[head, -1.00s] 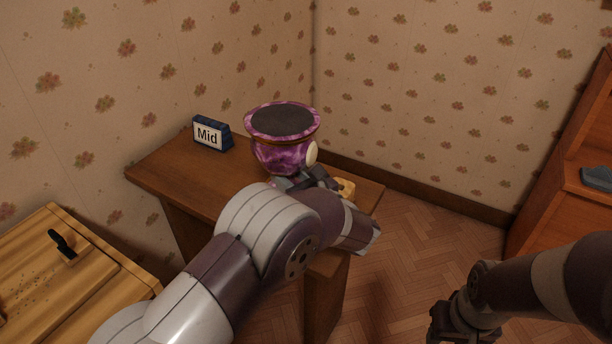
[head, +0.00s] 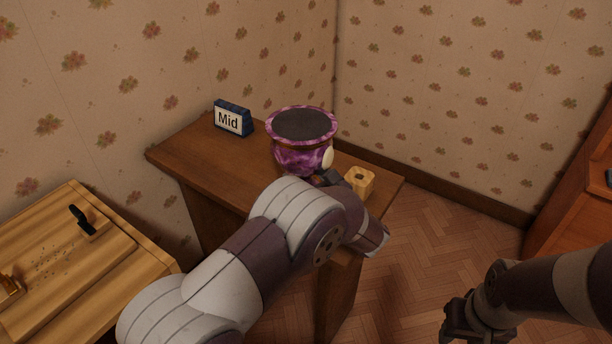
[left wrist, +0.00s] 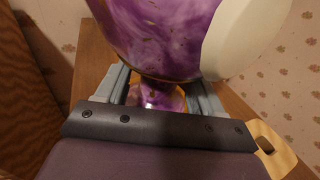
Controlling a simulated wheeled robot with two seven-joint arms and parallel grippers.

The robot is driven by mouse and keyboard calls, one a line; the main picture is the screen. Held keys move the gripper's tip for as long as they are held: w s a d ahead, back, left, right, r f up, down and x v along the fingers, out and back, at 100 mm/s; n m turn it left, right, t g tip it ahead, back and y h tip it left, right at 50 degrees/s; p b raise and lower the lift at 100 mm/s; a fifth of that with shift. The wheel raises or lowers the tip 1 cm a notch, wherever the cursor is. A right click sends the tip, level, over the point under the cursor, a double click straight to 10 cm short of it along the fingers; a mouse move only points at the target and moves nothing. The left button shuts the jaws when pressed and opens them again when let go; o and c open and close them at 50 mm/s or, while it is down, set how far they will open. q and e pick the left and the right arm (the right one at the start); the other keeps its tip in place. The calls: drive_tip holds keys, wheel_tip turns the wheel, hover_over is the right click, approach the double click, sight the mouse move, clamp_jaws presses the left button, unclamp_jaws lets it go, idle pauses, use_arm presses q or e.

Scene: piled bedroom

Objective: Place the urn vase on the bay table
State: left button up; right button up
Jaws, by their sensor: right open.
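The urn vase (head: 298,158), marbled purple with a dark top and a pale round patch, is upright over the brown wooden table (head: 190,157) bearing a "Mid" sign. Whether its base touches the tabletop is hidden by my left arm. My left gripper (head: 326,178) is low at the vase, mostly hidden in the head view. In the left wrist view its fingers are on both sides of the vase's narrow lower part (left wrist: 160,97), shut on it. My right gripper (head: 462,328) is open and empty at lower right, above the floor.
The "Mid" sign (head: 232,119) stands at the table's back left. A small yellow block with a hole (head: 360,180) is right of the vase. A light wooden cabinet (head: 70,265) is at lower left, and a reddish-brown one (head: 580,215) at right. Walls close the corner behind.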

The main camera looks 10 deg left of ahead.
use_arm(q)
drive_tip(key=shift+r, duration=0.15)
drive_tip(key=v, duration=1.2)
